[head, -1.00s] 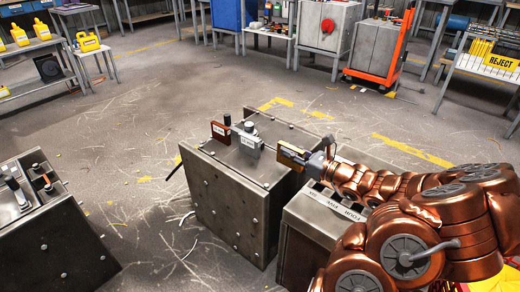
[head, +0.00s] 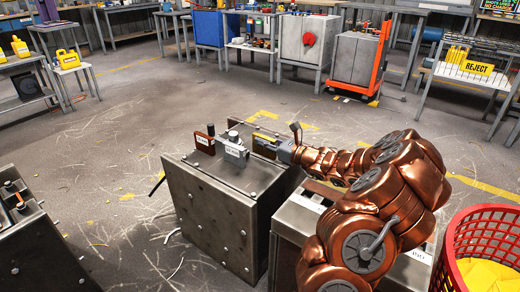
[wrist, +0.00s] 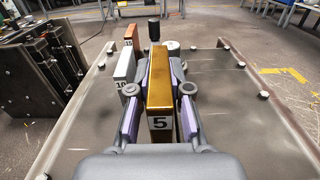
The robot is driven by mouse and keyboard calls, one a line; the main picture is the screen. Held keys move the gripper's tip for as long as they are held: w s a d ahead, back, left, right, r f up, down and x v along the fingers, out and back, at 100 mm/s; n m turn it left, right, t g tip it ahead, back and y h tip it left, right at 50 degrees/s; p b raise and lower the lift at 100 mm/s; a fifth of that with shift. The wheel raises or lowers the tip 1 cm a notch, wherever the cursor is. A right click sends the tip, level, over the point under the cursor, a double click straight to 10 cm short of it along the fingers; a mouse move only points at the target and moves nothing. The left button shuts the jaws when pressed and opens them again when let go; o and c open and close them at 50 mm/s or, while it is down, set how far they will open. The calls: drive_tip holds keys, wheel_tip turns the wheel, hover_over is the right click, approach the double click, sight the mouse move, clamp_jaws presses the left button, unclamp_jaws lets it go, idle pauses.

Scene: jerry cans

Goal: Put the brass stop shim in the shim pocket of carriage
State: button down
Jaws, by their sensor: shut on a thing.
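The brass shim (wrist: 160,88), a gold-coloured bar marked 5, is between the two fingers of my gripper (wrist: 160,112) in the wrist view. In the head view the brass shim (head: 265,137) shows at the tip of my gripper (head: 268,144), over the top of a grey metal stand (head: 215,205). A grey block marked 10 (wrist: 124,69) and an orange-brown block marked 15 (wrist: 131,36) stand ahead and to the left. A black knob (wrist: 154,29) stands ahead. My gripper hides what lies directly under the shim; I cannot make out the pocket.
The stand's plate (wrist: 240,110) has raised bolts near its edges and clear metal to the right. A second grey stand (head: 28,245) is at the far left. A red basket (head: 485,245) is at the lower right. Open floor lies beyond the stand.

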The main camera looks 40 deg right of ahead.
drive_tip(key=shift+w+d+f+b, duration=0.1)
drive_tip(key=shift+w+d+b, duration=0.15)
drive_tip(key=shift+w, duration=0.65)
drive_tip(key=shift+w+d+b, duration=0.2)
drive_tip(key=shift+w, duration=0.65)
wheel_tip(320, 180, down, 4)
drive_tip(key=shift+w+d+r+b, duration=0.1)
drive_tip(key=shift+b, duration=1.15)
drive_tip(key=shift+r, duration=0.15)
drive_tip(key=c, duration=1.1)
unclamp_jaws()
